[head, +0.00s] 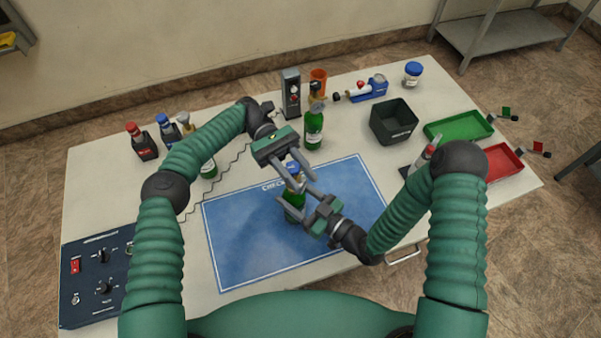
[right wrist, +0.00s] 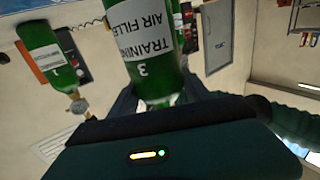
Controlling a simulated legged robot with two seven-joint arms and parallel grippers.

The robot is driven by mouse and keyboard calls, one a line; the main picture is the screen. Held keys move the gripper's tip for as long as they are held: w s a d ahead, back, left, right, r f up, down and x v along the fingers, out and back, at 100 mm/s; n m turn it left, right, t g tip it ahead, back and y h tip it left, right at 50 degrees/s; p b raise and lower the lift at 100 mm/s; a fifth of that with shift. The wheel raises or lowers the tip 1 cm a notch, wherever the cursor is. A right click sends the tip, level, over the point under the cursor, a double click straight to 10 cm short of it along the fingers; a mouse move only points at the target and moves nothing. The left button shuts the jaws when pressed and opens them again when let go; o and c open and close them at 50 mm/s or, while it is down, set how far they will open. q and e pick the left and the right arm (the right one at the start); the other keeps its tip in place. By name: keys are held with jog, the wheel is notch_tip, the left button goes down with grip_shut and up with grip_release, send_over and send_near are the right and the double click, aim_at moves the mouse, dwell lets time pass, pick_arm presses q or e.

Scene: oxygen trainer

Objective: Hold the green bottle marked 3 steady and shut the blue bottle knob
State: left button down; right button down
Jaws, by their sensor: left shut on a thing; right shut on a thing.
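The green bottle marked 3 (head: 293,199) stands on the blue mat, below the "CHECK" lettering. Its label, reading "TRAINING AIR FILLED 3", shows upside down in the right wrist view (right wrist: 150,58). My right gripper (head: 296,210) is shut on the bottle's body, coming from the lower right. The blue knob (head: 293,168) is at the bottle's top. My left gripper (head: 300,177) is around the knob from above and shut on it. Its fingers partly hide the knob and the bottle's neck, so I cannot tell how far the knob is turned.
The blue mat (head: 235,250) is otherwise clear. Another green bottle (head: 313,128) stands behind it, near a grey gauge box (head: 291,92). A dark bin (head: 394,122), green tray (head: 459,128) and red tray (head: 502,160) are at right. A control panel (head: 92,275) is at left.

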pick_arm(q)
jog(key=shift+a, duration=0.15)
jog(key=c, duration=1)
grip_release()
jog(key=shift+c, duration=0.2)
notch_tip(320, 180, up, 10)
jog(key=shift+w, duration=0.15)
jog(key=shift+f, duration=0.1)
